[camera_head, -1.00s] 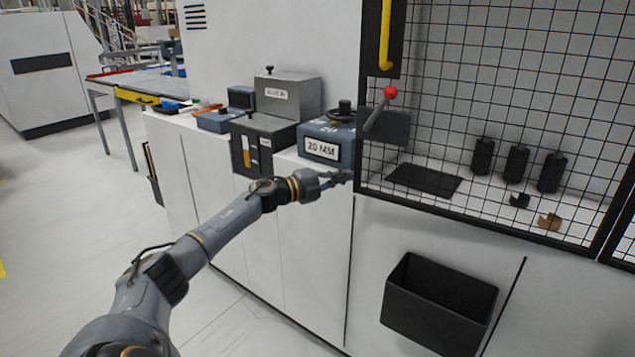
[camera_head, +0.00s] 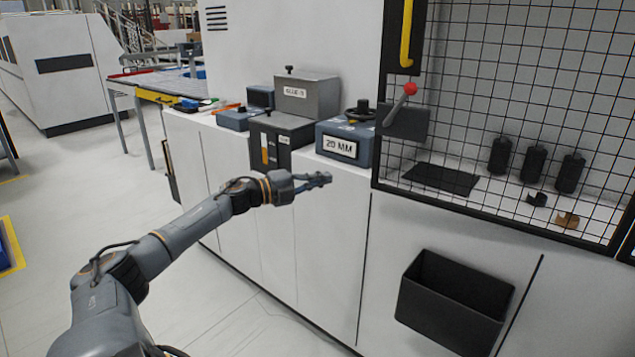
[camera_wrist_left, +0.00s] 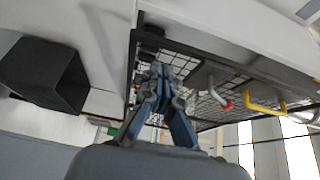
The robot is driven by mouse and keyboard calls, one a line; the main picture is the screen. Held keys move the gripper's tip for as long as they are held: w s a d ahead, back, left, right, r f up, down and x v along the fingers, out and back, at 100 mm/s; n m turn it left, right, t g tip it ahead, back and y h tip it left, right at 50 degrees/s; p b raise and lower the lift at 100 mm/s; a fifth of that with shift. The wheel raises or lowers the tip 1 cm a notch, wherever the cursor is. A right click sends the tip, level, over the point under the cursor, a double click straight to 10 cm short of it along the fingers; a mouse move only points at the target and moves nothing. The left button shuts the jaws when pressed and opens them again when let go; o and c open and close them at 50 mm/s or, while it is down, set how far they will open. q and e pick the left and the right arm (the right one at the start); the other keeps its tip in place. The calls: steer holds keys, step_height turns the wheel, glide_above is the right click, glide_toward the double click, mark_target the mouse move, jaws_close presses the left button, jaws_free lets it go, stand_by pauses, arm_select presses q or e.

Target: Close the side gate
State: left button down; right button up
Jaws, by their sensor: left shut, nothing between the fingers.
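The side gate (camera_head: 484,108) is a black-framed wire mesh panel at the right in the head view. It carries a yellow handle (camera_head: 406,38) and a grey lever with a red knob (camera_head: 410,89) at its left side. It looks flush with the white machine front. The mesh gate (camera_wrist_left: 200,103) and the yellow handle (camera_wrist_left: 266,108) also show in the wrist view. My left gripper (camera_head: 328,179) is shut and empty, in front of the white cabinet, left of the gate's lower left corner and apart from it. My right gripper is not in view.
A blue box marked 20 MM (camera_head: 343,148) and grey boxes (camera_head: 306,97) stand on the ledge left of the gate. A black open bin (camera_head: 454,302) juts from the front below the gate.

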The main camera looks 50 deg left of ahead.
arm_select(q)
steer(key=m+y+p, duration=1)
steer(key=m+p, duration=0.2)
steer(key=p, duration=0.3)
glide_toward(381, 134)
steer(key=p+x, duration=0.3)
steer(key=x, duration=0.2)
steer(key=shift+p, duration=0.35)
steer(key=shift+x, duration=1.05)
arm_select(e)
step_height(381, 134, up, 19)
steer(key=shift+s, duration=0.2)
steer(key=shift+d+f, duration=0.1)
